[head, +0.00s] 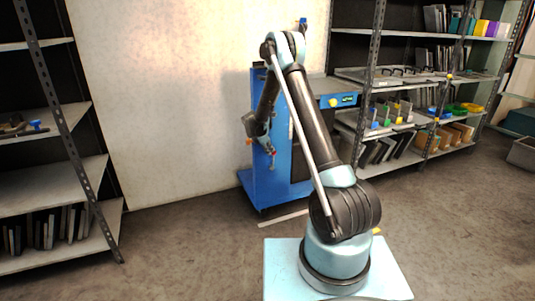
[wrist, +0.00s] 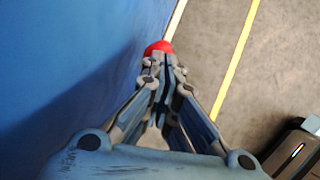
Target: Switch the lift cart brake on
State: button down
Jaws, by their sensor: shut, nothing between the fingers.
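The blue lift cart (head: 295,185) stands against the pale wall in the head view, and its blue side (wrist: 70,60) fills the left of the wrist view. A round red knob (wrist: 158,47) shows just past my gripper's fingertips (wrist: 161,62) in the wrist view; whether they touch it I cannot tell. My gripper is shut with nothing in it, pointing down beside the cart in the head view (head: 271,154). The knob's lower part is hidden by the fingers. I cannot tell whether the brake is on or off.
Loaded shelves (head: 415,110) stand right of the cart, and another rack (head: 55,170) stands at the left. A yellow line (wrist: 236,62) crosses the floor in the wrist view. The floor left of the cart is clear.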

jog(key=shift+r, duration=0.1)
jog(key=s+a+r+h, duration=0.35)
jog(key=s+a, duration=0.35)
jog(key=a, duration=0.5)
jog(key=shift+t, duration=0.5)
jog(key=x, duration=0.9)
jog(key=shift+w+d, duration=0.3)
jog(key=shift+w, duration=0.1)
jog(key=shift+w+d+f, duration=0.1)
jog(key=shift+w+d, duration=0.2)
jog(key=shift+d, duration=0.2)
jog(key=shift+w+d, duration=0.3)
jog(key=shift+d, duration=0.2)
jog(key=shift+w+d, duration=0.5)
jog(key=shift+d, duration=0.2)
